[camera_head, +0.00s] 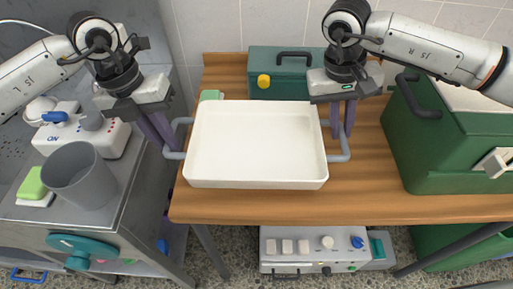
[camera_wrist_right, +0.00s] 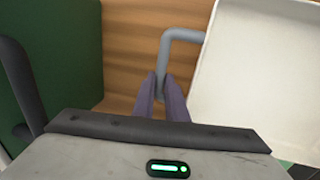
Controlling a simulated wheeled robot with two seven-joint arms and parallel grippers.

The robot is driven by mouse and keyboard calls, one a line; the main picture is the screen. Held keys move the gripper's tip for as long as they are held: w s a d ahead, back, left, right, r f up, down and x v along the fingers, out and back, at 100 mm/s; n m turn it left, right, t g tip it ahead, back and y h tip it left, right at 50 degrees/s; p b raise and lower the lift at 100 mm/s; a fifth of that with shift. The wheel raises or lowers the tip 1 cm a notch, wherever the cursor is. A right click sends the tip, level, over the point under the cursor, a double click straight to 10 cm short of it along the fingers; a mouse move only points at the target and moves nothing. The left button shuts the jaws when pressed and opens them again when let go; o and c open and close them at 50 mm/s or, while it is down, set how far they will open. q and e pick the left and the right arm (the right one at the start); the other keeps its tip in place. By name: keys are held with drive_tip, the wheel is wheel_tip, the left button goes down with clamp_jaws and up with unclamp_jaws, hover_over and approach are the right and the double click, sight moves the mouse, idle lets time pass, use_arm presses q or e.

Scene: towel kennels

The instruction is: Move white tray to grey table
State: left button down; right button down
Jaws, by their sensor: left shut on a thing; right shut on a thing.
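The white tray (camera_head: 256,145) is level and empty over the wooden table (camera_head: 375,205). I cannot tell whether it rests on the wood or is just above it. It has a grey handle on each side. My left gripper (camera_head: 170,147) is shut on the tray's left handle. My right gripper (camera_head: 342,132) is shut on its right handle. In the right wrist view, my right fingers (camera_wrist_right: 162,98) close around the grey handle (camera_wrist_right: 180,36), beside the tray's wall (camera_wrist_right: 240,75). The grey table (camera_head: 105,217) stands at the left, across a narrow gap from the wooden table.
On the grey table are a grey cup (camera_head: 80,178), a green sponge (camera_head: 32,185) and a white device (camera_head: 90,140). A green toolbox (camera_head: 280,73) stands behind the tray. A large green box (camera_head: 445,150) stands right. Another white device (camera_head: 312,247) is below the wooden table.

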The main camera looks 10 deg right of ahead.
use_arm(q)
drive_tip(key=shift+r, duration=0.25)
use_arm(e)
drive_tip(key=shift+r, duration=0.25)
